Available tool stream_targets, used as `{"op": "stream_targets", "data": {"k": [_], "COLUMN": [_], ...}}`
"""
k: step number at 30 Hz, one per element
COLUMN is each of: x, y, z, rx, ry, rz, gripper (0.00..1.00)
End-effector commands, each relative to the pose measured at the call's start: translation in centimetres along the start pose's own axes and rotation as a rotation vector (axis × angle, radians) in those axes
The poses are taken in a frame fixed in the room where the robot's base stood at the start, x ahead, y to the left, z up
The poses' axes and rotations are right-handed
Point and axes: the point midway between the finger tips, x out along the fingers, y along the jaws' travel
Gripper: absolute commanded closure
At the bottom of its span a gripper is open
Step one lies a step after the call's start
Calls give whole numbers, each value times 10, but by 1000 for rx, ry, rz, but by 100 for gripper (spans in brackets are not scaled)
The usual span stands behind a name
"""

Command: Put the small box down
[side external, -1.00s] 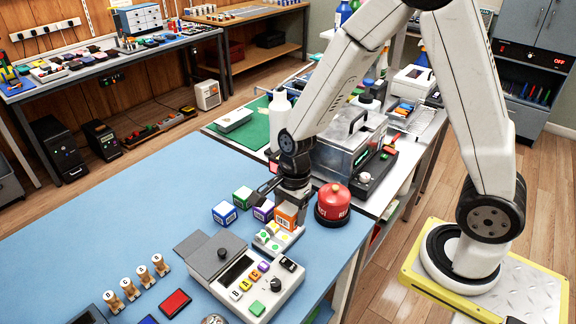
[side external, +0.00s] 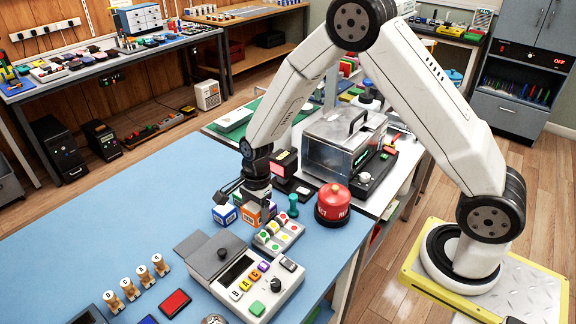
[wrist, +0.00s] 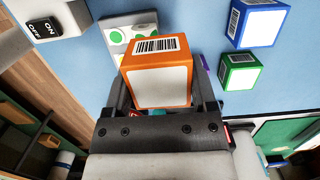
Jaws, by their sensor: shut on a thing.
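The small orange box (side external: 251,213), with a white face and a barcode, is between the fingers of my gripper (side external: 257,199). In the wrist view the orange box (wrist: 160,80) fills the space between the two dark fingers of my gripper (wrist: 163,98), which is shut on it. The box hangs or sits near the blue box (side external: 225,214); I cannot tell whether its underside touches the table. The wrist view also shows the blue box (wrist: 257,22) and a green box (wrist: 240,72) to the right of it, with a sliver of purple box (wrist: 206,76) behind my gripper.
A red round bell-like object (side external: 333,203) and a teal peg (side external: 293,205) stand to the right. The blue table (side external: 110,220) is clear to the left.

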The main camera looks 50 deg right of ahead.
Motion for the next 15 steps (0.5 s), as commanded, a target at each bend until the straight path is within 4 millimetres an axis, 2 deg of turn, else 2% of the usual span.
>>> {"op": "stream_targets", "data": {"k": [9, 15], "x": [33, 42], "y": [-26, -35], "z": [-1, -2], "rx": [0, 0], "ry": [0, 0], "rz": [0, 0], "gripper": [87, 87]}}
